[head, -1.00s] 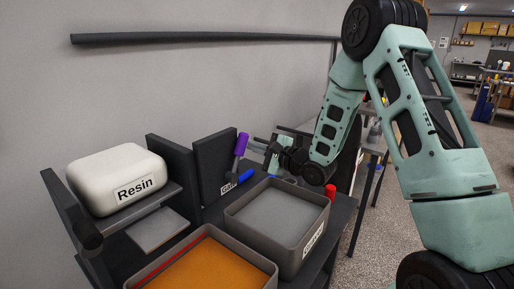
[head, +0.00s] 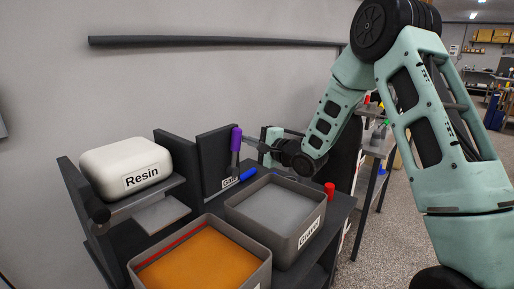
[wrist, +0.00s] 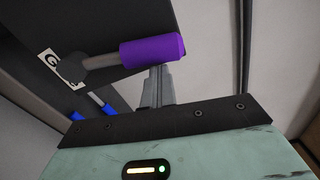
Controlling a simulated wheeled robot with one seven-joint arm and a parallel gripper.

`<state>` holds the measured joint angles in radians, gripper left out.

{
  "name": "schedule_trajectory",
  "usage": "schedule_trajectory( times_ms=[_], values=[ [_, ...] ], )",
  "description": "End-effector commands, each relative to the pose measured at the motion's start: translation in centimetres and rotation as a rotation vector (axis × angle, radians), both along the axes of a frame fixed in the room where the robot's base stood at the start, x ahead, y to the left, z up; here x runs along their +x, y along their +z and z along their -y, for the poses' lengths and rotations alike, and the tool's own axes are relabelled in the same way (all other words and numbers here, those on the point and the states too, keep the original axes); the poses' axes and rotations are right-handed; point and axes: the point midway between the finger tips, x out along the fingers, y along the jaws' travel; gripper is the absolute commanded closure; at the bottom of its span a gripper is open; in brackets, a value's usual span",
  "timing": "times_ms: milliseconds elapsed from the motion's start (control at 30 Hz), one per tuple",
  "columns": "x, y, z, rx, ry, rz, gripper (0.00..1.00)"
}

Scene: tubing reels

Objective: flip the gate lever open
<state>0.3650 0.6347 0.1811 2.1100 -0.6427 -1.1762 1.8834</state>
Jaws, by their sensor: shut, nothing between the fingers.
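The gate lever (head: 236,140) has a purple grip on a grey stem and stands upright against a dark panel (head: 214,150) with a partly hidden "Ga…" label (head: 229,183). In the wrist view the purple grip (wrist: 152,47) lies across the picture just beyond my fingertips. My gripper (head: 246,141) is shut and empty, its fingertips at the right side of the purple grip. In the wrist view the shut fingers (wrist: 158,82) end right at the grip's edge; they look in contact or very close.
A white Resin block (head: 126,168) sits on a shelf at the left. A bin with orange contents (head: 258,268) and a grey bin (head: 318,205) stand in front. A blue handle (head: 248,174) and a red cylinder (head: 329,190) are close by.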

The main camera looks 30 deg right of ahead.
Motion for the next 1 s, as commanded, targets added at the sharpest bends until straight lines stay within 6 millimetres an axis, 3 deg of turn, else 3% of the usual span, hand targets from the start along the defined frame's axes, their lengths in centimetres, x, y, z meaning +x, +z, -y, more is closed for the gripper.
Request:
schedule_trajectory(
  times_ms=[600, 1000],
  values=[
    [-2.1, 0.6, -5.5, -0.49, 0.005, 0.203, 1.0],
    [-2.7, 0.5, -6.9, -0.525, 0.004, 0.216, 1.0]
  ],
)
